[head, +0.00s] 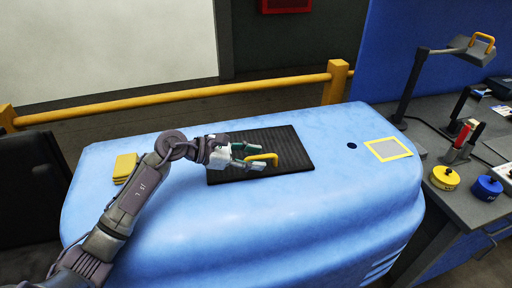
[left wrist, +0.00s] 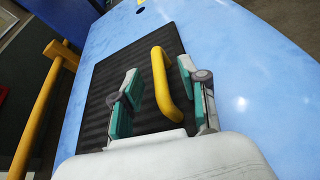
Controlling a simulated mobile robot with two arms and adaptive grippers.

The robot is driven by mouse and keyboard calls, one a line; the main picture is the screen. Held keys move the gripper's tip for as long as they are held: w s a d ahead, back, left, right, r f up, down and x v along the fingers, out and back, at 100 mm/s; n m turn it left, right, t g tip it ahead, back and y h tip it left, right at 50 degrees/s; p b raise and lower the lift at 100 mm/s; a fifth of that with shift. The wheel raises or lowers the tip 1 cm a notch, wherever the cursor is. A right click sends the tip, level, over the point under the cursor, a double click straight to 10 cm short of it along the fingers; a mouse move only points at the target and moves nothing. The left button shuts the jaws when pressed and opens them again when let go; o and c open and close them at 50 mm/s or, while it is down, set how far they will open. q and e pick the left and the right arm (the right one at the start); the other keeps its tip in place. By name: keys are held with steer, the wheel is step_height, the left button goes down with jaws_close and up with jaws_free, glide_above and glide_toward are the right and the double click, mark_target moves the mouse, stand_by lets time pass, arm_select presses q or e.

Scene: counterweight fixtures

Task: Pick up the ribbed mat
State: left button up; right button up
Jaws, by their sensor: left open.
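The ribbed mat (head: 289,147) is a dark, flat rectangle lying on the blue rounded surface (head: 340,205). It has a yellow handle (head: 262,157) standing up from it. My left gripper (head: 252,158) is open at the mat's handle. In the left wrist view the mat (left wrist: 100,77) fills the middle, and the yellow handle (left wrist: 160,80) lies between the two fingers of the left gripper (left wrist: 158,92). I cannot tell whether the fingers touch the handle. My right gripper is not in view.
A yellow block (head: 125,167) sits on the blue surface at left, and a yellow-framed square (head: 388,149) at right. A yellow rail (head: 200,92) runs behind. A desk at right holds a lamp (head: 412,85), a yellow weight (head: 445,177) and a blue weight (head: 487,187).

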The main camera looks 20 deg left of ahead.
arm_select(q)
steer(key=shift+a, duration=0.1)
steer(key=shift+c, duration=0.2)
jaws_close()
steer(key=shift+r, duration=0.2)
